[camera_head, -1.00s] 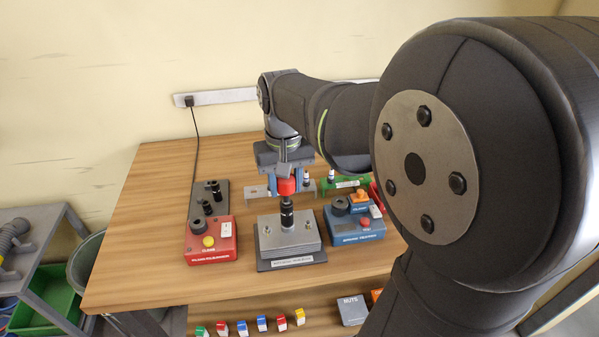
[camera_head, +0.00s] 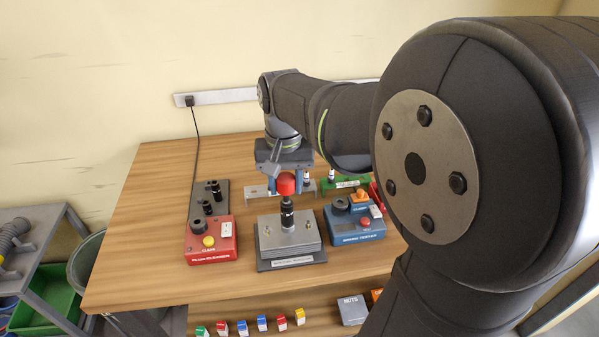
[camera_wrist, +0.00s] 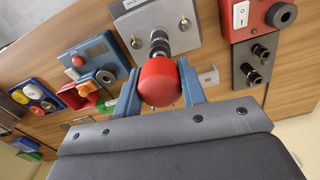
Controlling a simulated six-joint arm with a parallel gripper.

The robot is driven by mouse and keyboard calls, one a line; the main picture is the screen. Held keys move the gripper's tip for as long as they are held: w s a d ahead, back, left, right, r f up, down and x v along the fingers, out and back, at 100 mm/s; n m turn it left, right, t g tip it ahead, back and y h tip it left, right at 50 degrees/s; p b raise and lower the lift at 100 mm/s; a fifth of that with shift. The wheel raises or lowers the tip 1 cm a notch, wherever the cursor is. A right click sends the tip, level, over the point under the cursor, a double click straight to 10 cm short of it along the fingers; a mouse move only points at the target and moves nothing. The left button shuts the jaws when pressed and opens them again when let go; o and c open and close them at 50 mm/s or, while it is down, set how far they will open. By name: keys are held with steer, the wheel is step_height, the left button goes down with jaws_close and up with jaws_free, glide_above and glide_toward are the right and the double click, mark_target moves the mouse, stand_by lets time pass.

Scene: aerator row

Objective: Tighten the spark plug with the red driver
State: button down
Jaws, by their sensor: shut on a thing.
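The red driver (camera_head: 286,181) stands upright, red handle on top and a dark ringed shaft below; it also shows in the wrist view (camera_wrist: 160,80). Its lower end meets the top of a grey metal block (camera_head: 308,239) with bolts. The spark plug cannot be made out; the driver's lower end hides that spot. My gripper (camera_head: 286,190) is shut on the red handle, with one blue finger on each side, as the wrist view also shows.
A red plug cleaner box (camera_head: 212,249) stands left of the block, a dark plate with black fittings (camera_head: 221,190) behind it. A blue tester box (camera_head: 354,236) stands close on the right. A green rack (camera_head: 333,191) is behind. Small coloured boxes (camera_head: 262,324) line the lower shelf.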

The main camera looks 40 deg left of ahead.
steer(key=c, duration=1.6)
jaws_free()
steer(key=c, duration=2.8)
jaws_free()
steer(key=shift+r, duration=2.25)
steer(key=c, duration=2.2)
jaws_free()
steer(key=c, duration=2.2)
jaws_free()
